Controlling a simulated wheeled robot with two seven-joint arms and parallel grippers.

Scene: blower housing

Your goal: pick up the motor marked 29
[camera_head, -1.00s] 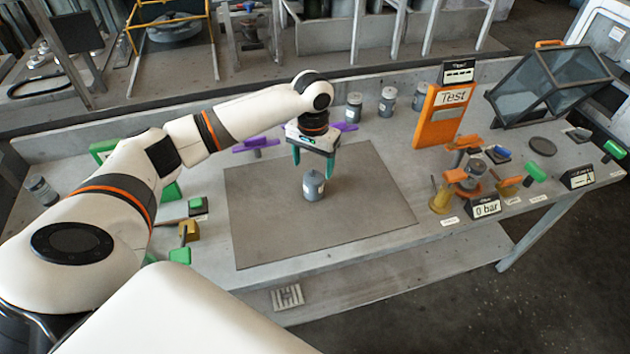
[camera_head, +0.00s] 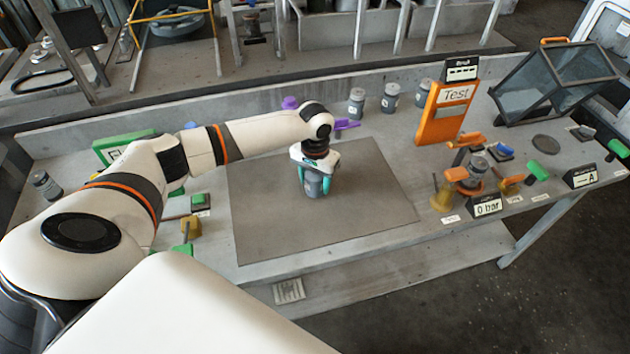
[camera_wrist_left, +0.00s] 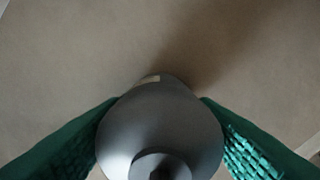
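A grey cylindrical motor (camera_head: 313,188) stands upright on the brown mat (camera_head: 270,225); its marking is not legible. My left gripper (camera_head: 314,187) points down over it, with a teal finger on each side. In the left wrist view the motor (camera_wrist_left: 160,125) sits between the green fingers (camera_wrist_left: 160,100), with no visible gap on either side, so the gripper looks shut on it. Similar grey motors stand at the back of the table, one (camera_head: 356,102) nearest, and one lies at the far left (camera_head: 45,187). My right gripper is not in view.
An orange Test stand (camera_head: 437,125) and an orange fixture (camera_head: 470,178) with a "0 bar" display (camera_head: 485,205) stand to the right. A glass-sided box (camera_head: 555,85) is at the back right. Green and yellow parts (camera_head: 190,226) lie left of the mat. The rest of the mat is clear.

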